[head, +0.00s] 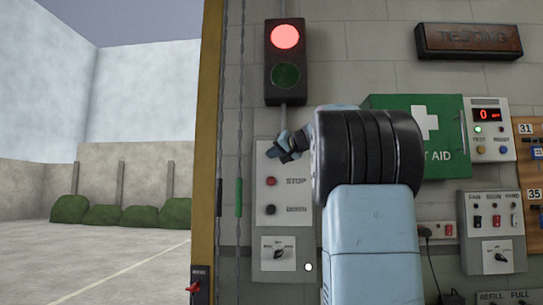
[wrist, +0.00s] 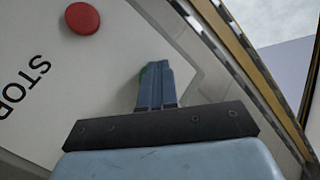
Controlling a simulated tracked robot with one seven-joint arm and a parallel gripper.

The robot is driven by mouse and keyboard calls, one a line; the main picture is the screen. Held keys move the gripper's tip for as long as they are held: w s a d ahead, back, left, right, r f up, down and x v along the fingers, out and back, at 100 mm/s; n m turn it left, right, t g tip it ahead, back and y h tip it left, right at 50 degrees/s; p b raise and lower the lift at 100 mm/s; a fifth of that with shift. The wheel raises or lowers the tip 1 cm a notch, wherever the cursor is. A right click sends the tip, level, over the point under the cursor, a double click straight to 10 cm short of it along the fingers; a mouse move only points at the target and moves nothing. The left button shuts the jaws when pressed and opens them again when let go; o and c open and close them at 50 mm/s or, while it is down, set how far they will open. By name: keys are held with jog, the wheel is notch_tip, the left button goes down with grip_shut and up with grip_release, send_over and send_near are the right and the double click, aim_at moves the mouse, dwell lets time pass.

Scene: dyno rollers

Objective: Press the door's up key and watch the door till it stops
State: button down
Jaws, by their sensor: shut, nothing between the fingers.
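The door's control panel (head: 270,214) is a pale grey box on the block wall. It carries a red STOP button (head: 271,181), a dark button (head: 270,209) below it and a rotary switch (head: 278,252). My gripper (head: 284,150) is shut and empty at the panel's upper part, above STOP. In the wrist view a sliver of the green up key (wrist: 146,73) shows behind my shut fingers (wrist: 155,75); the rest is hidden. I cannot tell whether the fingertips touch it. STOP also shows in the wrist view (wrist: 82,18). The doorway at left looks open onto a yard; no door leaf shows.
A signal light (head: 285,62) above the panel shows red. A green first-aid box (head: 440,125), a tester box (head: 489,129) and a switch box (head: 491,231) hang right of my arm. A yellow post (head: 207,150) and a red-handled switch (head: 199,286) stand left of the panel.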

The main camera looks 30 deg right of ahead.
jog(key=shift+s, duration=0.1)
jog(key=shift+s+a, duration=0.45)
jog(key=shift+s, duration=0.1)
dwell(0.3)
jog(key=s+a, duration=0.2)
jog(key=s, duration=0.2)
jog(key=shift+s+a, duration=0.1)
jog(key=shift+a, duration=0.3)
dwell(0.4)
